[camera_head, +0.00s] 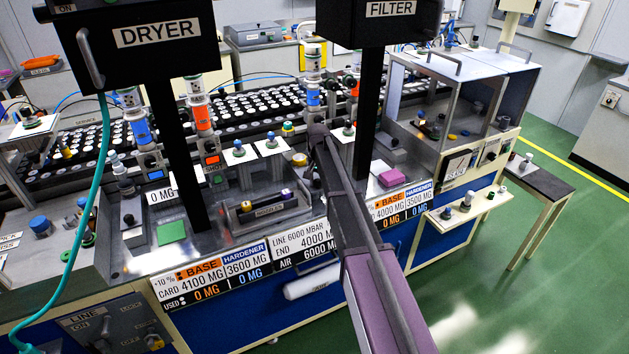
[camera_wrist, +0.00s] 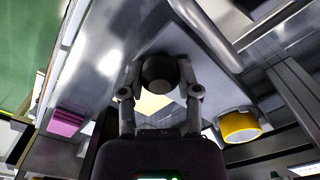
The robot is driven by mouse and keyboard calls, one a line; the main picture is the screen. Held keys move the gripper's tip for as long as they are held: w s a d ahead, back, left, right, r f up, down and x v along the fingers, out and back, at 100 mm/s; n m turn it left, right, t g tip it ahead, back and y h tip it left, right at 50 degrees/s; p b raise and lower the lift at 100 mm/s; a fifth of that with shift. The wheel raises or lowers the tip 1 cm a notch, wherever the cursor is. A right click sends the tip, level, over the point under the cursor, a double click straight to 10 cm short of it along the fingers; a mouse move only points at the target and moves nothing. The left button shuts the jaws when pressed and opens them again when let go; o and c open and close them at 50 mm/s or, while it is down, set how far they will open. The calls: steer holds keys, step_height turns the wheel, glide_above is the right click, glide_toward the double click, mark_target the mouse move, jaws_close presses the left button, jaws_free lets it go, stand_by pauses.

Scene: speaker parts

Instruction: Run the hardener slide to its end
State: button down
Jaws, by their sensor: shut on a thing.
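In the wrist view my gripper (camera_wrist: 159,66) is shut on a dark round knob (camera_wrist: 159,74), with one finger on each side of it. The knob stands over a grey metal surface, and a pale yellow patch shows behind it. What lies under the knob is hidden, so I cannot tell how far any slide stands along its travel. In the head view my own arm covers the gripper and the knob. Hardener labels (camera_head: 246,257) and (camera_head: 419,191) show on the bench front, with 3600 MG and 3500 MG.
A yellow-rimmed round part (camera_wrist: 239,126) sits right of the gripper. A magenta block (camera_wrist: 67,121) lies to the left; it also shows in the head view (camera_head: 391,178). Posts carry the DRYER box (camera_head: 140,45) and FILTER box (camera_head: 380,30).

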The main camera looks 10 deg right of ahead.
mark_target(306, 166)
steer(key=shift+w+a, duration=0.25)
steer(key=shift+w, duration=0.4)
steer(key=shift+w+a, duration=0.25)
steer(key=shift+w, duration=0.4)
steer(key=shift+w+a, duration=0.25)
steer(key=shift+w, duration=0.4)
steer(key=shift+w+a, duration=0.3)
steer(key=shift+w, duration=0.6)
steer(key=shift+w+a, duration=0.25)
steer(key=shift+w, duration=0.65)
steer(key=shift+w+a, duration=0.3)
steer(key=shift+w, duration=0.75)
steer(key=shift+c, duration=1.2)
jaws_free()
steer(key=shift+a, duration=0.1)
